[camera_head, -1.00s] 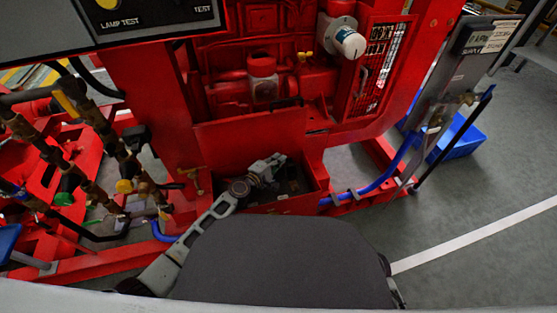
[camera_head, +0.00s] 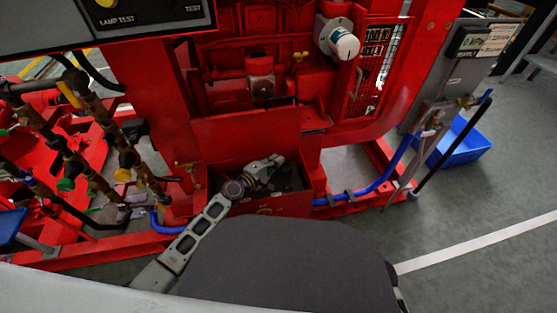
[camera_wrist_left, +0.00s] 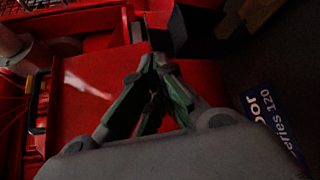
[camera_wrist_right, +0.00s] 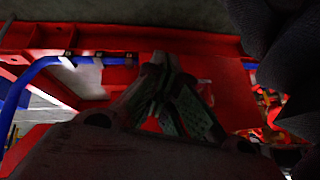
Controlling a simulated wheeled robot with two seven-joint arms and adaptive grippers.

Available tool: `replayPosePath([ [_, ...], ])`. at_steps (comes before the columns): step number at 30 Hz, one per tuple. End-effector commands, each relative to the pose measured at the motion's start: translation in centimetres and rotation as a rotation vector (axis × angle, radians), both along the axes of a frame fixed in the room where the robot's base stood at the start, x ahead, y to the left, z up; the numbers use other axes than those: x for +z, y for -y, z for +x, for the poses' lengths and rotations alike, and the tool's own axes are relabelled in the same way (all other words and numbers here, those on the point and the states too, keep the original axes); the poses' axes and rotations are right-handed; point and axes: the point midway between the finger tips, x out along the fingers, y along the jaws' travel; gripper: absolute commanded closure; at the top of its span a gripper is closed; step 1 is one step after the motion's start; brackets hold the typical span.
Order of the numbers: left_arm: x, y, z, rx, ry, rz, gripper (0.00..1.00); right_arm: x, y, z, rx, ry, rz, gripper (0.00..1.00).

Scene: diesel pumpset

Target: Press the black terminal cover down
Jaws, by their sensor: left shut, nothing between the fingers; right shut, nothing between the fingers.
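In the left wrist view, a black upright flap (camera_wrist_left: 192,30), which looks like the terminal cover, stands just beyond my left gripper (camera_wrist_left: 158,62). The shut fingertips are close to its left edge; I cannot tell whether they touch. In the head view, my left gripper (camera_head: 270,165) is over the red open-topped box (camera_head: 285,205) and partly covers its dark contents. I cannot pick out the cover there. My right gripper (camera_wrist_right: 160,65) is shut and empty in its wrist view, in front of red framework. It is not visible in the head view.
The red engine frame (camera_head: 245,130) rises behind the box. A blue hose (camera_head: 370,190) runs right from it. Brass valves and pipes (camera_head: 90,155) stand at the left. A blue bin (camera_head: 460,145) sits on the open grey floor at right.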

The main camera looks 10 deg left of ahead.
Motion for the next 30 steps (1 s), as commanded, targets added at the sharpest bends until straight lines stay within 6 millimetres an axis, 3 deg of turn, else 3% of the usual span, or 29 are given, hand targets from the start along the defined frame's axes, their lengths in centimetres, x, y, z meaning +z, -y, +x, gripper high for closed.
replayPosePath([
  [13, 0.1, 1.1, -3.5, 0.000, -0.001, -0.001, 1.00, 1.3, -0.2, 0.5, 0.004, 0.007, -0.001, 1.00],
  [30, -0.7, 1.9, -6.0, 0.001, 0.000, 0.001, 1.00, -0.5, -0.4, 0.5, -0.011, 0.025, 0.021, 1.00],
])
